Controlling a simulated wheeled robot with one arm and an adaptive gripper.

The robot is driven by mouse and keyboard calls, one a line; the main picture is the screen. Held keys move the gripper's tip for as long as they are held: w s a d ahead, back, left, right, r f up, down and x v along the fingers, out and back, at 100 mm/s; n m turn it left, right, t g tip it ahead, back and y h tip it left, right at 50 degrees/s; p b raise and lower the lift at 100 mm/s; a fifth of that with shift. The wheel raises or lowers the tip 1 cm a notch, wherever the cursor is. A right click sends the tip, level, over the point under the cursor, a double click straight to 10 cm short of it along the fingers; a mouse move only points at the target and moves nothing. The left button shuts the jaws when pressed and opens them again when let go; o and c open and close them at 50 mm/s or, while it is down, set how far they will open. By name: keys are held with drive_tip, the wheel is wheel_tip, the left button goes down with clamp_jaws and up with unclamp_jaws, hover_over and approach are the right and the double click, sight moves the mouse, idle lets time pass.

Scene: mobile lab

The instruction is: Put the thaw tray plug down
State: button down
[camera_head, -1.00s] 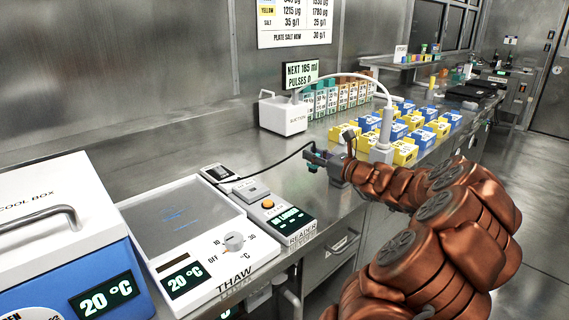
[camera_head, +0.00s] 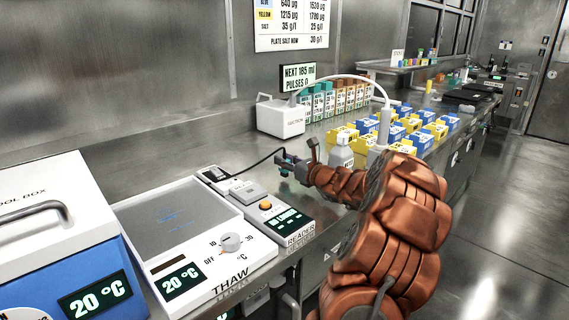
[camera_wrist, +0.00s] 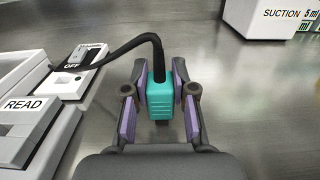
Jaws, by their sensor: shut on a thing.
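The thaw tray plug (camera_wrist: 160,92) is a teal block with a black cable (camera_wrist: 115,52). In the wrist view it sits between the purple pads of my gripper (camera_wrist: 159,100), which is shut on it. In the head view my gripper (camera_head: 287,163) holds the plug above the steel bench, right of the small reader unit; the plug itself is small there. The cable runs left from the plug to the switch box (camera_head: 214,174) behind the reader. The white thaw tray (camera_head: 190,235) with a grey plate, a dial and a 20 °C display stands left of the reader.
The reader (camera_head: 275,219) is close left of my gripper. A white suction box (camera_head: 281,117) stands behind, its hose arching to a holder (camera_head: 385,125). Yellow and blue boxes (camera_head: 423,141) crowd the right. Bare bench (camera_head: 245,150) lies between switch box and suction box.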

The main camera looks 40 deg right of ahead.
drive_tip(key=shift+f, duration=0.6)
drive_tip(key=c, duration=0.9)
unclamp_jaws()
drive_tip(key=shift+c, duration=0.2)
drive_tip(key=shift+r, duration=0.1)
drive_tip(key=shift+r, duration=0.55)
drive_tip(key=s+p, duration=0.1)
drive_tip(key=s, duration=1.1)
drive_tip(key=shift+a, duration=0.15)
drive_tip(key=shift+r, duration=0.1)
